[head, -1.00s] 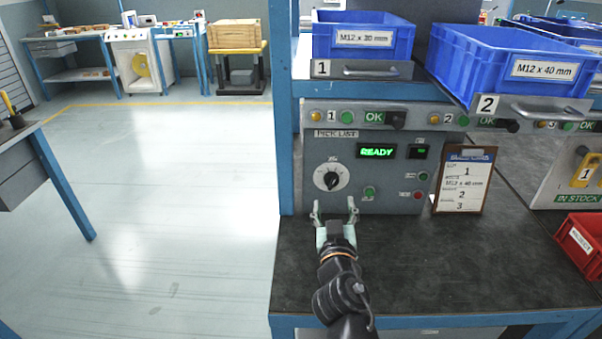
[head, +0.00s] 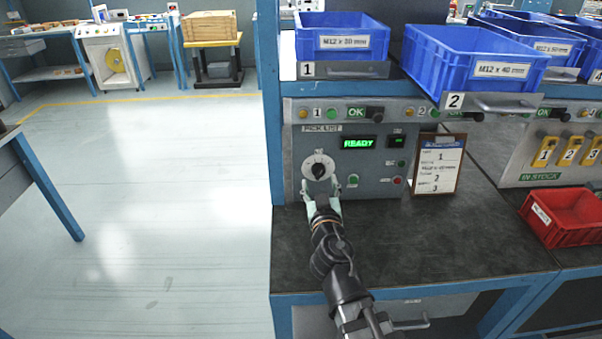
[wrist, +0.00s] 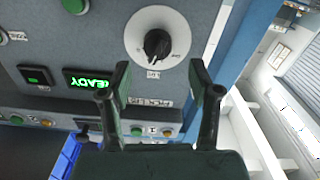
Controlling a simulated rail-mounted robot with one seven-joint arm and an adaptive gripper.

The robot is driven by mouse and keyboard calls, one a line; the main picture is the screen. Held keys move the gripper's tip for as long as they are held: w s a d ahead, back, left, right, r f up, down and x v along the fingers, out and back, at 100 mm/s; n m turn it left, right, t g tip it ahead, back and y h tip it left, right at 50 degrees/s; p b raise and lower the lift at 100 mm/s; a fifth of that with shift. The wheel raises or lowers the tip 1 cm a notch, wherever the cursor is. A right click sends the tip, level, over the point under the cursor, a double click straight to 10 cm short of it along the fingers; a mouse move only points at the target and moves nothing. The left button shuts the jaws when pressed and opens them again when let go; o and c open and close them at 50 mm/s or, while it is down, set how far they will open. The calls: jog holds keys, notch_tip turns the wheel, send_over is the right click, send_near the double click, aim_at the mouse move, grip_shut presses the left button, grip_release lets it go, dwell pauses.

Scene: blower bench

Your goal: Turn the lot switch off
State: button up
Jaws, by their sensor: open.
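The grey pick-list panel carries a round white dial with a black knob (head: 319,170); the dial also shows in the wrist view (wrist: 157,43). The small label by the dial is too small to read surely. A small dark switch with a green light (head: 397,141) sits right of the lit READY display (head: 359,143); it also shows in the wrist view (wrist: 36,76). I cannot tell which is the lot switch. My gripper (head: 322,188) is open and empty, just below and in front of the dial. In the wrist view the fingers (wrist: 159,80) straddle the knob's line, apparently short of it.
Green (head: 353,181) and red (head: 398,181) buttons are low on the panel. A clipboard (head: 438,165) leans at right. Blue bins (head: 340,40) stand on the shelf above. A blue post (head: 271,110) borders the panel's left. A red bin (head: 566,217) sits far right; the dark bench top is mostly clear.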

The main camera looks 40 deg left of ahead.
aim_at(319, 174)
jog(key=x, duration=0.4)
jog(key=shift+w+a+p, duration=0.15)
jog(key=shift+w+p, duration=0.15)
jog(key=shift+w, duration=0.15)
jog(key=c, duration=1.2)
